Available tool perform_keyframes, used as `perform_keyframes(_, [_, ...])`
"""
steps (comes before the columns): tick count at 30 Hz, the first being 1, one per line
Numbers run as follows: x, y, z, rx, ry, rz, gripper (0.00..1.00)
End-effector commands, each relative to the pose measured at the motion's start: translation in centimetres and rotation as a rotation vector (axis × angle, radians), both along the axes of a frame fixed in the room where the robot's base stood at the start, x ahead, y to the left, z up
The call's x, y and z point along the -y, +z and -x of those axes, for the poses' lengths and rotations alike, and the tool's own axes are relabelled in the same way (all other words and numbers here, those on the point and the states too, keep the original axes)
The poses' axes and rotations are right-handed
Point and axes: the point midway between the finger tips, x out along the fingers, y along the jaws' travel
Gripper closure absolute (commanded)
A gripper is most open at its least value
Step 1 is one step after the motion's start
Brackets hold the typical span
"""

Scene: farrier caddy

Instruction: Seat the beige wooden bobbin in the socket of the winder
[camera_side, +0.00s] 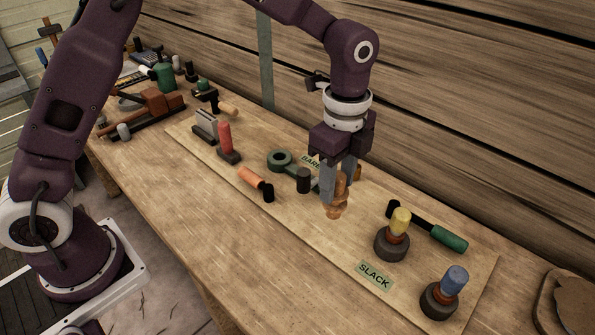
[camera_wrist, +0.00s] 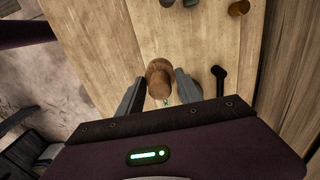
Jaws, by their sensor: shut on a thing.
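My gripper (camera_side: 335,198) points down above the middle of the board and is shut on the beige wooden bobbin (camera_side: 337,211). The bobbin looks upright, its lower end sticking out below the fingertips. In the wrist view the bobbin (camera_wrist: 158,74) shows its rounded brown end between the two fingers (camera_wrist: 160,98). I cannot tell for sure which part is the winder. A green ring-shaped piece (camera_side: 280,161) with a dark upright cylinder (camera_side: 303,181) stands left of the gripper, near a partly hidden label reading BARE. Whether that cylinder has an open socket cannot be seen.
A yellow-topped bobbin (camera_side: 400,220) and a blue-topped one (camera_side: 456,279) stand in dark round bases near the SLACK label (camera_side: 373,275). A green-handled tool (camera_side: 449,238) lies behind them. An orange-handled piece (camera_side: 252,179) and a red upright handle (camera_side: 225,138) are left. The front bench is clear.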

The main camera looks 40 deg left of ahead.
Motion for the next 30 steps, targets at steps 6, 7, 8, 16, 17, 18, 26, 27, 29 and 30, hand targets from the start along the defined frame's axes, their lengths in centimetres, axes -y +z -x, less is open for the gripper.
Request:
perform_keyframes(6, [0.0, 4.6, -0.2, 0.008, 0.001, 0.003, 1.00])
perform_keyframes(7, [0.0, 5.4, -0.1, 0.008, 0.001, 0.003, 1.00])
perform_keyframes(8, [0.0, 6.0, -0.1, 0.006, 0.001, 0.002, 1.00])
perform_keyframes(16, [-1.0, 10.0, -0.8, 0.001, 0.026, 0.000, 1.00])
perform_keyframes(17, [-1.4, 9.9, -1.1, 0.001, 0.038, 0.001, 1.00])
perform_keyframes(18, [-2.1, 10.0, -1.6, 0.001, 0.054, 0.001, 1.00])
perform_keyframes(26, [-8.0, 10.0, -5.0, 0.001, 0.193, 0.002, 1.00])
perform_keyframes(27, [-9.4, 9.9, -5.6, 0.000, 0.222, 0.002, 1.00])
perform_keyframes(29, [-11.5, 10.0, -6.5, 0.001, 0.268, 0.002, 1.00])
perform_keyframes(30, [-13.0, 9.9, -7.0, 0.001, 0.300, 0.002, 1.00])
